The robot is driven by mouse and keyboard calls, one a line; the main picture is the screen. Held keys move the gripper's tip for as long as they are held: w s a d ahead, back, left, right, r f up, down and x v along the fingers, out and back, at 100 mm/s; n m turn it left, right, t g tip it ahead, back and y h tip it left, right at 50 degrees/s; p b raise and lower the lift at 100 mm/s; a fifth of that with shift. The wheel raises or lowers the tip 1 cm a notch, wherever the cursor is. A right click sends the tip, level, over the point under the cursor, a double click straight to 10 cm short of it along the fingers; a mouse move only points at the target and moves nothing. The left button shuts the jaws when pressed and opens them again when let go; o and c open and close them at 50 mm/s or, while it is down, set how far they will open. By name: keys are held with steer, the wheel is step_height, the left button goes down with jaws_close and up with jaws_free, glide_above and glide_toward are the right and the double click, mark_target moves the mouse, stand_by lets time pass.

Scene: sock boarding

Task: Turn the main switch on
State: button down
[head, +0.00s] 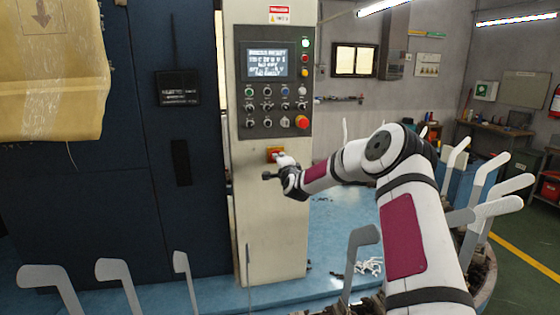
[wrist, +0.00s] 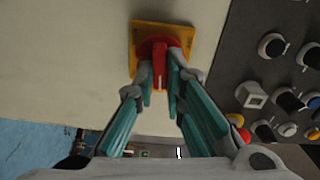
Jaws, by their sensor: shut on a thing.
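The main switch is a red rotary knob (wrist: 159,62) on a yellow square plate (wrist: 140,36), fixed to the cream cabinet. In the wrist view my gripper (wrist: 161,80) has its two fingers on either side of the knob's red handle, shut on it. A white mark on the handle lies along the line between the fingers. In the head view the switch plate (head: 272,154) shows below the control panel, partly covered by my gripper (head: 279,160). The knob's position labels are too small to read.
The control panel (head: 273,118) with a lit screen (head: 267,63), several knobs and a red emergency button (head: 302,122) is just above the switch. A dark blue cabinet (head: 150,210) stands to the left. Several grey sock boards (head: 360,255) stand around my arm.

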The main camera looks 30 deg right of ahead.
steer(key=shift+d+m, duration=0.1)
steer(key=shift+m, duration=0.5)
steer(key=c, duration=1.7)
jaws_free()
steer(key=shift+o, duration=0.2)
steer(key=shift+s, duration=0.15)
steer(key=v, duration=1.1)
steer(key=shift+s, duration=0.35)
